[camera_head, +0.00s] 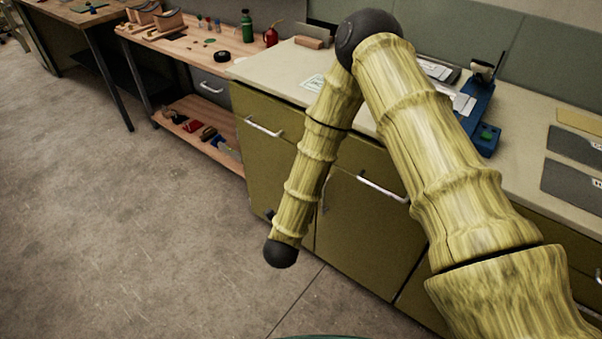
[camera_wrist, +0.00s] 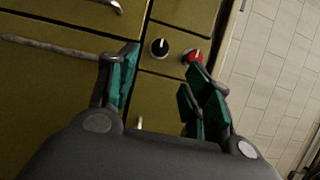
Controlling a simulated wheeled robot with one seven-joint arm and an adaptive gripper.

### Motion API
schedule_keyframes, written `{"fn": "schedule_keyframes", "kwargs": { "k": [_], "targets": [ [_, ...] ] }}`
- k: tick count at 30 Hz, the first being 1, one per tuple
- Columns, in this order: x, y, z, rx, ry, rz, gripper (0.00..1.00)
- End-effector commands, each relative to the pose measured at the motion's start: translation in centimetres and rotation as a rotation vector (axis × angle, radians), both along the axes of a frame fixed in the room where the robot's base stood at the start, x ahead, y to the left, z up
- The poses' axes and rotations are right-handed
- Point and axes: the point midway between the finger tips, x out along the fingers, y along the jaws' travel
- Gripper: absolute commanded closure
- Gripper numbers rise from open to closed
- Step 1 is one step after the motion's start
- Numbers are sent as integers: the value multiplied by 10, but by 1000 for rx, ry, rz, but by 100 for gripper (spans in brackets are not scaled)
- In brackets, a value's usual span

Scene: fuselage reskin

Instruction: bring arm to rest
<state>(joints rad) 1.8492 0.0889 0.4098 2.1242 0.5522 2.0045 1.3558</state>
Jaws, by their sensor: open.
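My arm (camera_head: 430,140) crosses the head view from the lower right, bends at a dark joint above the counter, and hangs down in front of the olive cabinets. Its lower end is a dark ball-shaped joint over the floor; my gripper is not visible in this view. In the wrist view my gripper (camera_wrist: 160,90) is open and empty, with teal pads on both fingers. Between and beyond the fingers are an olive cabinet front, a black knob (camera_wrist: 159,48) and a red knob (camera_wrist: 194,56). I cannot tell whether the fingers touch the cabinet.
The olive cabinet (camera_head: 265,145) with metal handles carries a pale counter (camera_head: 285,72). A blue device (camera_head: 479,115) and grey panels (camera_head: 572,185) lie on it. A wooden workbench (camera_head: 185,45) holds a green bottle (camera_head: 247,27) and a red bottle (camera_head: 271,36). The floor (camera_head: 110,220) at left is clear.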

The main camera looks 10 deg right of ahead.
Motion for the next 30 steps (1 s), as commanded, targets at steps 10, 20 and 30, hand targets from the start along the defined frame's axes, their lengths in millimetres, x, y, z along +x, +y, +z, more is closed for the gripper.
{"fn": "schedule_keyframes", "kwargs": {
  "k": [10,20,30],
  "targets": [
    [-7,-1,-18,-47,111,49,50],
    [-88,-6,-122,-371,750,436,50],
    [-252,-28,-186,-730,1337,1056,50]
  ]
}}
